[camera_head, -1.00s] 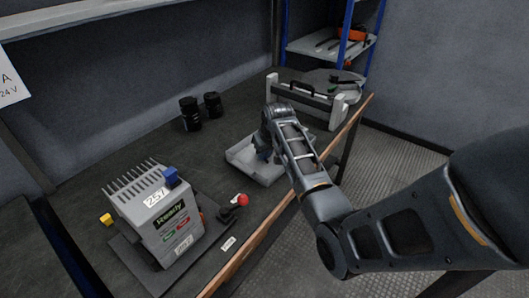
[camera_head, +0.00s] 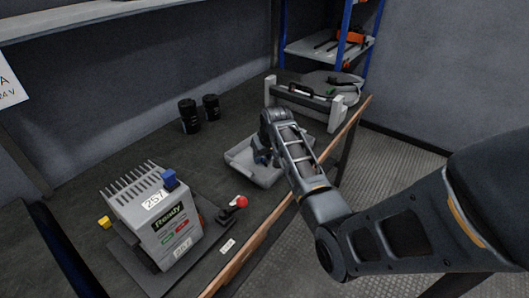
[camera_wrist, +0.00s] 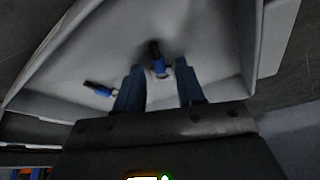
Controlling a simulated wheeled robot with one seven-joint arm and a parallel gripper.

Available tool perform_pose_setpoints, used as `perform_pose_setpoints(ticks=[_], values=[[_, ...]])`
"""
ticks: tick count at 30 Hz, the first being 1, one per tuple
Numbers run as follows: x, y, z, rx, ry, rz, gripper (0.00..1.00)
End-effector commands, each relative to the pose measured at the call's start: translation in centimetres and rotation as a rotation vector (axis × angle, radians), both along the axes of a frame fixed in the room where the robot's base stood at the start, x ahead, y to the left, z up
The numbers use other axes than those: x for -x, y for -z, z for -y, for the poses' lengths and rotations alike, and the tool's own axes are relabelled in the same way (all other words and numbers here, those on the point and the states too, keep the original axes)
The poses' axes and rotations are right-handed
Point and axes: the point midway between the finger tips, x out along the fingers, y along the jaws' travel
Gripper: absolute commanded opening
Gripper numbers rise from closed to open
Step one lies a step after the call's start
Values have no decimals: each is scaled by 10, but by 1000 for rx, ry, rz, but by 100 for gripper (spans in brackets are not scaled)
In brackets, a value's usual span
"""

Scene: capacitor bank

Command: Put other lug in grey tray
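The grey tray (camera_head: 236,163) lies on the bench under my gripper, and its pale inside fills much of the wrist view (camera_wrist: 215,50). One lug (camera_wrist: 100,89), with a dark end, a blue sleeve and a metal tip, lies in the tray left of my gripper. Another lug (camera_wrist: 157,62), also dark and blue with a metal end, is in the tray area ahead of and between the fingertips. My gripper (camera_wrist: 160,82) is open, with clear gaps between both fingers and this lug. In the head view my gripper (camera_head: 262,157) is low over the tray, largely hidden by my wrist.
Two black cylinders (camera_head: 189,116) stand behind the tray. A grey carrier with a black handle (camera_head: 303,92) is at the far right end. Bench remains clear between these.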

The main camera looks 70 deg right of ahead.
Motion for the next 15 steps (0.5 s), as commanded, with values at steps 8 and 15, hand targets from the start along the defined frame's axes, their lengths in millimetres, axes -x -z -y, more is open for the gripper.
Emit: perform_pose_setpoints(ticks=[8,15], values=[[9,-37,-8,3,0,3,38],[23,-83,-20,3,0,3,38]])
